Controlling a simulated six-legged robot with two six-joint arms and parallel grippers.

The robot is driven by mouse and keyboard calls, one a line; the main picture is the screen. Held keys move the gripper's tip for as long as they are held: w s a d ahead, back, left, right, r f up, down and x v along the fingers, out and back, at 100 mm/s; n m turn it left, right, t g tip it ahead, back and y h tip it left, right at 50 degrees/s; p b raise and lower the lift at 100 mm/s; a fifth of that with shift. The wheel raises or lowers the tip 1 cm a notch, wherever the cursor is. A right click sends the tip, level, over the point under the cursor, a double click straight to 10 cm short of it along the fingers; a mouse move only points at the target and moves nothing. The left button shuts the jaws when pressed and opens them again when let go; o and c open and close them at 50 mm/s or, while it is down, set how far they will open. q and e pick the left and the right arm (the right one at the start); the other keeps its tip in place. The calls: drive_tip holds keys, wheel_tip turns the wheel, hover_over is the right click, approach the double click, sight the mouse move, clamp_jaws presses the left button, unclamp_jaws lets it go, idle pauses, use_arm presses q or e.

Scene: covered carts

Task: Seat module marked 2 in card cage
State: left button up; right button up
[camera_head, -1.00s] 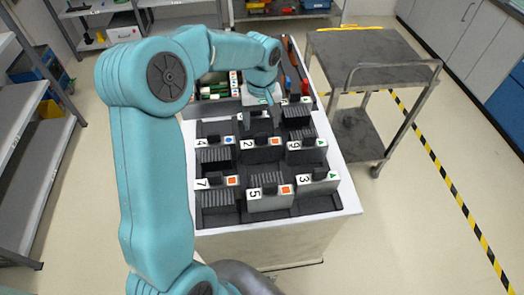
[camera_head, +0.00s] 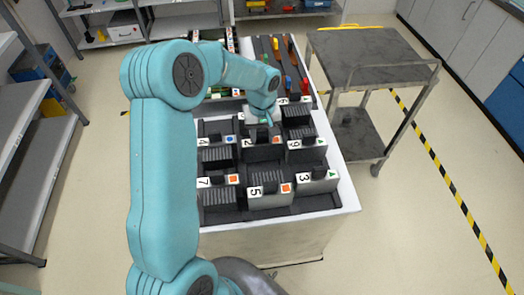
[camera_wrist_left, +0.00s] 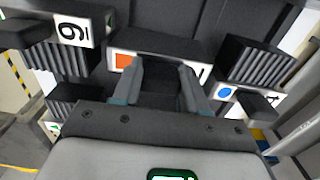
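The module marked 2 (camera_head: 248,143) sits in the dark tray (camera_head: 318,203) on the white cart, in the middle row between modules 4 and 9. Its orange square also shows in the wrist view, on the module front (camera_wrist_left: 123,60); its number is mostly hidden by a finger. My left gripper (camera_head: 266,121) is low over this module. In the wrist view the fingers of my left gripper (camera_wrist_left: 160,85) stand apart on either side of a dark block, seemingly its handle; contact is unclear. A slotted frame with green and red parts (camera_head: 222,92), possibly the card cage, lies behind, partly hidden by my arm.
Neighbouring modules 4 (camera_head: 216,155), 9 (camera_head: 307,155) and 5 (camera_head: 270,200) stand close around. A dark rack with coloured pieces (camera_head: 285,65) lies at the back of the cart. A grey trolley (camera_head: 370,55) stands to the right. Shelving is at the left.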

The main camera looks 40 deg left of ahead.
use_arm(q)
drive_tip(key=shift+s+d+r, duration=0.1)
drive_tip(key=shift+s, duration=0.05)
clamp_jaws()
